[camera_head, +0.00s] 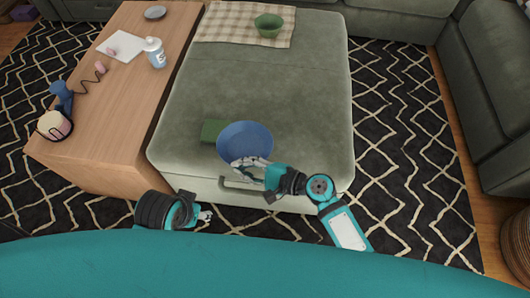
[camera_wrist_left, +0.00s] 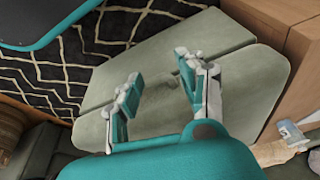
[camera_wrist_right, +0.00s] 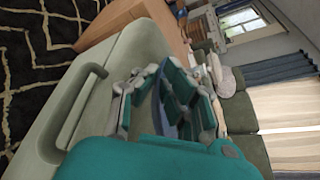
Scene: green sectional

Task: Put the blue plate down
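The blue plate (camera_head: 245,140) is a round, shallow dish at the near end of the green ottoman (camera_head: 260,85). My right gripper (camera_head: 248,164) is at the plate's near rim, its fingers closed around that edge. In the right wrist view a strip of the plate (camera_wrist_right: 171,122) shows between the fingers. I cannot tell whether the plate touches the ottoman or is held just above it. My left gripper (camera_head: 205,214) is low at the ottoman's near side, away from the plate. The left wrist view shows its fingers (camera_wrist_left: 158,90) apart and empty.
A dark green flat object (camera_head: 211,131) lies beside the plate, partly hidden by it. A green bowl (camera_head: 268,25) stands on a checked cloth (camera_head: 222,25) at the far end. A wooden table (camera_head: 115,100) with a bottle (camera_head: 155,53) stands left. The ottoman's middle is clear.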

